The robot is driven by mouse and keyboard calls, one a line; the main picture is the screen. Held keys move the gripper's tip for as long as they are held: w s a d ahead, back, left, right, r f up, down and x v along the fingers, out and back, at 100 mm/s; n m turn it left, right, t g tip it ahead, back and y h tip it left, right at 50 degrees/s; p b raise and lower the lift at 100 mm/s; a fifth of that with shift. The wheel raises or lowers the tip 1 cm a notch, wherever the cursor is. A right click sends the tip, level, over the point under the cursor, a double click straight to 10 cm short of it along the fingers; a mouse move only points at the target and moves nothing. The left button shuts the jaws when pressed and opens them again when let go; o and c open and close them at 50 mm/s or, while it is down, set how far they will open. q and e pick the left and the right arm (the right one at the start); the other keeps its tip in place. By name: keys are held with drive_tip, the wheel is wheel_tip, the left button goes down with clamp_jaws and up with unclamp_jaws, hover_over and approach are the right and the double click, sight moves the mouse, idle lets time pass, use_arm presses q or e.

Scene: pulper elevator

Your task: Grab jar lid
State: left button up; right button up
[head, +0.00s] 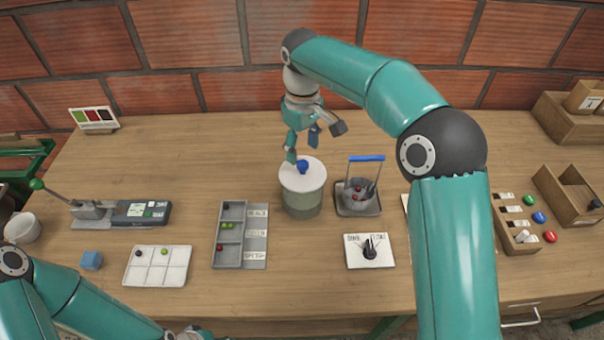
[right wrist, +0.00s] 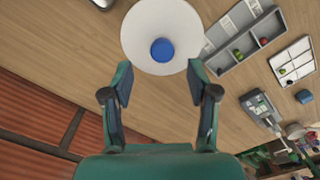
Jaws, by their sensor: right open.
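The jar lid (head: 302,176) is a white disc with a blue knob (head: 303,166) in its middle, lying on top of a grey-green jar (head: 302,203). In the right wrist view the lid (right wrist: 142,32) and its blue knob (right wrist: 162,49) show just beyond my fingertips. My right gripper (head: 303,146) is open and empty, above and behind the lid; in the right wrist view its fingers (right wrist: 160,72) are spread apart. My left arm shows at the lower left of the head view, but its gripper fingers cannot be made out.
A caddy with a blue handle (head: 366,158) stands close to the jar's right. A grey compartment tray (head: 228,235) lies to its left, and a small stand with a black knob (head: 370,251) in front. The table behind the jar's left is clear.

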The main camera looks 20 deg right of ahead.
sight(303, 163)
drive_tip(key=shift+s+f, duration=0.15)
drive_tip(key=shift+f, duration=1.2)
drive_tip(key=shift+s+f, duration=0.1)
drive_tip(key=shift+f, duration=1.25)
clamp_jaws()
